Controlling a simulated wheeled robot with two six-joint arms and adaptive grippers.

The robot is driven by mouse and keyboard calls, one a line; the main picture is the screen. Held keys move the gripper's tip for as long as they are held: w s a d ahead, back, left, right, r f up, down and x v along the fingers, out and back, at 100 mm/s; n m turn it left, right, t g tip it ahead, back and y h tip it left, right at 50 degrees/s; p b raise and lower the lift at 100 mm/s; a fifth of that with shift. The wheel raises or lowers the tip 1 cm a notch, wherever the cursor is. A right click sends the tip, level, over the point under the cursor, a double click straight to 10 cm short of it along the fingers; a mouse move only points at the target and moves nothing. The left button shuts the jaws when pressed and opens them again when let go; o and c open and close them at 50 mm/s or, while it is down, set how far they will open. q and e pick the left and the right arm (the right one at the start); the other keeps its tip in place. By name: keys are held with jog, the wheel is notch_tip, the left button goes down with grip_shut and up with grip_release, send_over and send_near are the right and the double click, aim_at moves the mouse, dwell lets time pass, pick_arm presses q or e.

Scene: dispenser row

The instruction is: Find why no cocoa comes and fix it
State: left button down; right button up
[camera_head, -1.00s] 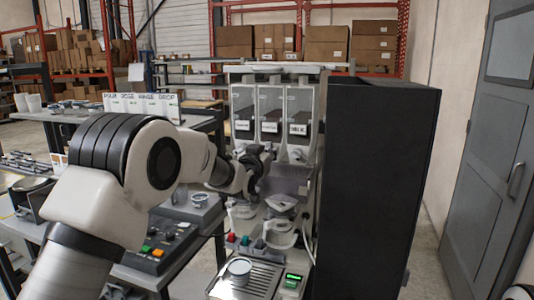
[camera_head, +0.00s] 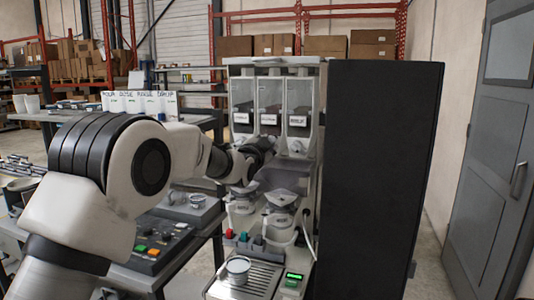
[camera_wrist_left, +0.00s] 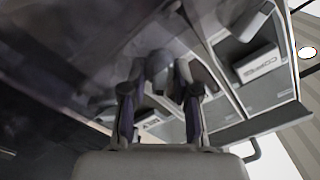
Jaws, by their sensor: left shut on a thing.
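Three clear-fronted hoppers stand in a row on the dispenser: left (camera_head: 242,93), middle (camera_head: 270,93) and right (camera_head: 299,93). Each has a white label, too small to read surely. My left gripper (camera_head: 262,148) is at the front of the row, below the middle label, and hides the parts behind it. In the left wrist view its fingers (camera_wrist_left: 160,85) are shut on a rounded grey part (camera_wrist_left: 158,66), whose identity is unclear. The right hopper's white outlet knob (camera_head: 297,146) is uncovered. My right gripper is not in view.
Below stand two clear jugs or funnels (camera_head: 281,200), a drip grate (camera_head: 250,278) with a round cup (camera_head: 238,268), and a green-lit display (camera_head: 294,276). A tall black cabinet (camera_head: 378,170) blocks the right side. A button panel (camera_head: 160,243) lies left.

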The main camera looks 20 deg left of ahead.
pick_arm(q)
jog(key=m+b, duration=0.2)
jog(key=m, duration=0.1)
jog(key=shift+f+m, duration=0.2)
jog(key=shift+m, duration=0.1)
jog(key=m+b, duration=0.3)
jog(key=m, duration=0.1)
jog(key=shift+f+m, duration=0.15)
jog(key=shift+m, duration=0.15)
jog(key=m+b, duration=0.4)
jog(key=m, duration=0.1)
jog(key=shift+f, duration=0.15)
jog(key=shift+m+b, duration=0.75)
jog(key=shift+m, duration=0.25)
jog(key=c, duration=1.2)
grip_release()
jog(key=shift+s+r, duration=0.1)
jog(key=shift+r, duration=0.1)
